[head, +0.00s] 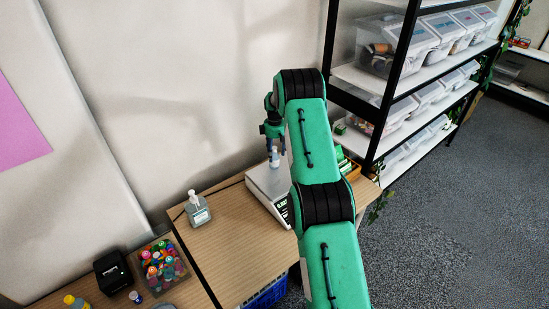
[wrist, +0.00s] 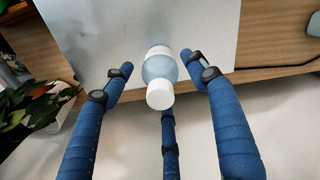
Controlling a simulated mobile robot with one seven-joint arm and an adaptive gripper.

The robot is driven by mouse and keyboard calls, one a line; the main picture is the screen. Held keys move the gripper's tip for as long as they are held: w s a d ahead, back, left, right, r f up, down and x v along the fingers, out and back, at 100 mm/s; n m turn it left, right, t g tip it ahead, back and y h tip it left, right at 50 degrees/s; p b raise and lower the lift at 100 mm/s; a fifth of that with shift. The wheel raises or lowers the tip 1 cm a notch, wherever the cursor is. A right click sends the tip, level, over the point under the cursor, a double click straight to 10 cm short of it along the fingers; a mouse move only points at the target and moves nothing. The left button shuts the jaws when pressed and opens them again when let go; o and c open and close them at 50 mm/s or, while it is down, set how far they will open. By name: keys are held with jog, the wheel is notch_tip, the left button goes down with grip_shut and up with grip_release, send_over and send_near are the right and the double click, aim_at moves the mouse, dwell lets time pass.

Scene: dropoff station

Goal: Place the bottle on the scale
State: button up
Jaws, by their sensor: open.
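A small clear bottle with a white cap (wrist: 158,75) appears to stand upright on the pale plate of the scale (wrist: 105,30); I cannot clearly see its base contact. In the head view the bottle (head: 275,157) is below my gripper (head: 272,131), over the scale (head: 262,183) with its dark display at the front. In the wrist view my gripper's blue fingers (wrist: 158,66) are spread, with the bottle between them and gaps on both sides. My gripper is open and holds nothing. My arm hides the scale's right part.
A pump bottle (head: 198,209) stands on the wooden table left of the scale. An organiser of colourful bottles (head: 162,265) and a black box (head: 113,272) are at lower left. A shelf of bins (head: 400,45) rises at right. Table between pump bottle and scale is clear.

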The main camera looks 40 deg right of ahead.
notch_tip(320, 180, up, 8)
jog(key=shift+f, duration=0.1)
dwell(0.7)
jog(key=shift+r, duration=0.2)
